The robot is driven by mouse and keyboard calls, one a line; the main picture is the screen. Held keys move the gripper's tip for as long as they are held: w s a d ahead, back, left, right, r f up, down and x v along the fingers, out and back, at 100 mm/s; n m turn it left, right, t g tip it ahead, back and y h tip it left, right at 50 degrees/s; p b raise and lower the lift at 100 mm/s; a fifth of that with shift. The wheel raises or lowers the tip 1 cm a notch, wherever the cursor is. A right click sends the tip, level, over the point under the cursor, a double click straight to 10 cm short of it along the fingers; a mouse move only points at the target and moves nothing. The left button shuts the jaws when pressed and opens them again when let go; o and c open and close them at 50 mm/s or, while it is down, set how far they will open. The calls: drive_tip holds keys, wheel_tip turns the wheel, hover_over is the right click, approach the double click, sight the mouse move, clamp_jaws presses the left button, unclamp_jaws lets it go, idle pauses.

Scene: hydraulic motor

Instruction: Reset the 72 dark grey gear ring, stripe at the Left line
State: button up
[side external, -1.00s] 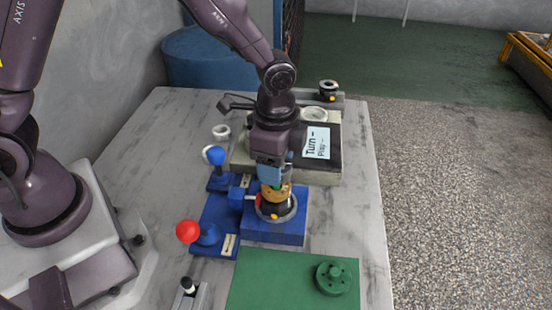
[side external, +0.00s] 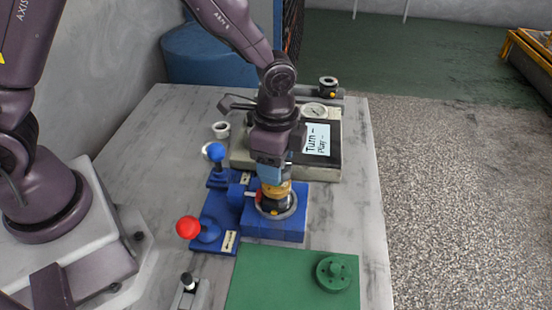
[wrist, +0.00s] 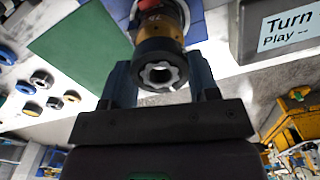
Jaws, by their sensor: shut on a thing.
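A dark grey ring (wrist: 158,52) with a pale lobed opening is in the wrist view, between the two blue fingers of my gripper (wrist: 160,80). A brass-coloured body (wrist: 155,18) with small marks lies just beyond it. In the side view my gripper (side external: 273,181) points down over the blue block (side external: 275,233) and is shut on the ring. The fingers hide much of the ring there. A brass band (side external: 277,189) shows just below them, with a dark round part (side external: 277,206) under it. I cannot make out the stripe or the Left line.
Levers with a red ball (side external: 188,227) and a blue ball (side external: 216,153) stand left of the block. A green plate (side external: 290,285) with a green round part (side external: 334,273) lies in front. A box with a "Turn" display (side external: 317,140) stands behind. The table's right edge is close.

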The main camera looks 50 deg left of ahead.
drive_tip(key=shift+f, duration=0.15)
drive_tip(key=shift+f, duration=0.6)
drive_tip(key=shift+f, duration=0.45)
idle(0.4)
drive_tip(key=o, duration=1.5)
drive_tip(key=shift+r, duration=3.5)
